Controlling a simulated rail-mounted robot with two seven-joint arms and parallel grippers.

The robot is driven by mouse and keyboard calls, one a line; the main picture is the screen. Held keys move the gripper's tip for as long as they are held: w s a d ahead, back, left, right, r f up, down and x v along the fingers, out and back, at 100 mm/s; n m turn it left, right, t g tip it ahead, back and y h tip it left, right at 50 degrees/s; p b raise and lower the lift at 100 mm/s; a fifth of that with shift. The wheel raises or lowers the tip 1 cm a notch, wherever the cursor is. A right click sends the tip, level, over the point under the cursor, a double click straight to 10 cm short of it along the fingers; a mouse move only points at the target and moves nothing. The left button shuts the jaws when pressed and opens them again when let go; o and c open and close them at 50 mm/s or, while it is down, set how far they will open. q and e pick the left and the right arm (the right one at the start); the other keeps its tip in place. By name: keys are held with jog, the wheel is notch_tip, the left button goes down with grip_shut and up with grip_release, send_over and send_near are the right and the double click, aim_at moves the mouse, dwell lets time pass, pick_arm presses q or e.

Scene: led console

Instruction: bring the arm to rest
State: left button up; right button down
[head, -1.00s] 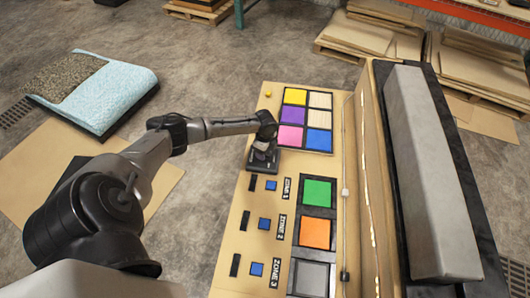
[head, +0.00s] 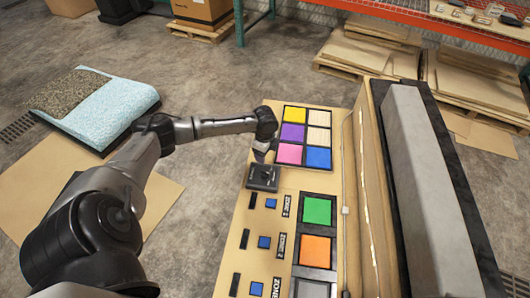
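My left arm reaches in from the left, and its gripper (head: 262,153) hangs over the console (head: 254,225), beside the colour panel. It points down just above a black square block (head: 263,179) with a small raised part on top. I cannot tell whether the fingers touch that block or whether they are open; they are small and dark. The panel holds yellow (head: 294,115), white-beige (head: 319,118), purple (head: 292,132), pink (head: 289,153) and blue (head: 318,157) squares. The zone column shows a green square (head: 317,210), an orange square (head: 315,250) and a grey one (head: 312,290). My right gripper is out of view.
A tall panel with a grey bar (head: 424,180) stands along the console's right side. Small blue buttons (head: 264,242) and black slots lie left of the zone labels. Left of the console are a foam-topped block (head: 115,103) and cardboard sheet (head: 28,215) on open floor.

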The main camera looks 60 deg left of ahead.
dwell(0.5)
pick_arm(q)
jog(key=w+d+r+n+t+y, duration=0.4)
jog(key=r+n, duration=0.1)
jog(key=r, duration=0.3)
jog(key=s+d+r+t, duration=0.1)
jog(key=d+r+t, duration=0.25)
jog(key=d, duration=0.95)
jog(key=s+d+f+n+h, duration=0.2)
jog(key=s+d, duration=0.6)
jog(key=s, duration=0.2)
jog(key=s+d+f+n+g+h, duration=0.1)
jog(key=s+d+f+g, duration=0.15)
jog(key=s+f, duration=0.4)
jog(key=s+d+f+n+g+h, duration=0.1)
jog(key=s+d+f+n, duration=0.15)
jog(key=s, duration=0.65)
notch_tip(320, 180, up, 22)
jog(key=p, duration=2.2)
jog(key=shift+m+p, duration=0.3)
jog(key=shift+m, duration=0.05)
jog(key=shift+r, duration=0.1)
